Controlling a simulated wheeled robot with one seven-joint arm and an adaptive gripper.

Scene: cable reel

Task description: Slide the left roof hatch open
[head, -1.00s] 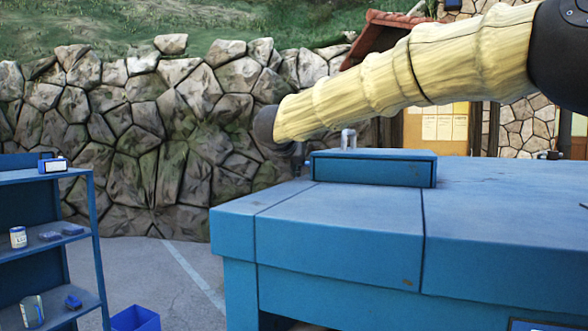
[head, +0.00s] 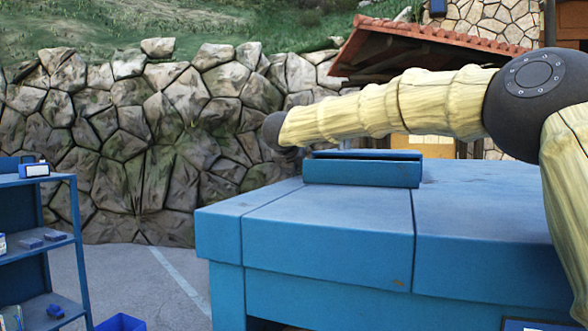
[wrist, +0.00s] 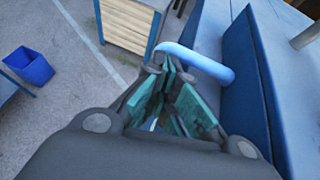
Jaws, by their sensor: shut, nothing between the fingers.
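The blue roof hatch (head: 362,172) is a low raised box on the far left part of the blue roof (head: 330,225). A dark strip shows between its front part and a blue panel behind; I cannot tell how far it is open. In the wrist view a pale blue bar handle (wrist: 208,66) sticks out from a blue panel (wrist: 243,70). My gripper (wrist: 166,72) is shut and empty, its greenish finger pads together with the tips close beside the handle. I cannot tell whether they touch.
A blue shelf (head: 60,240) with small items stands at the left. A blue bin (head: 121,322) is on the ground beside it, also in the wrist view (wrist: 30,66). A slatted wooden crate (wrist: 127,24) stands on the pavement. A stone wall (head: 150,150) rises behind.

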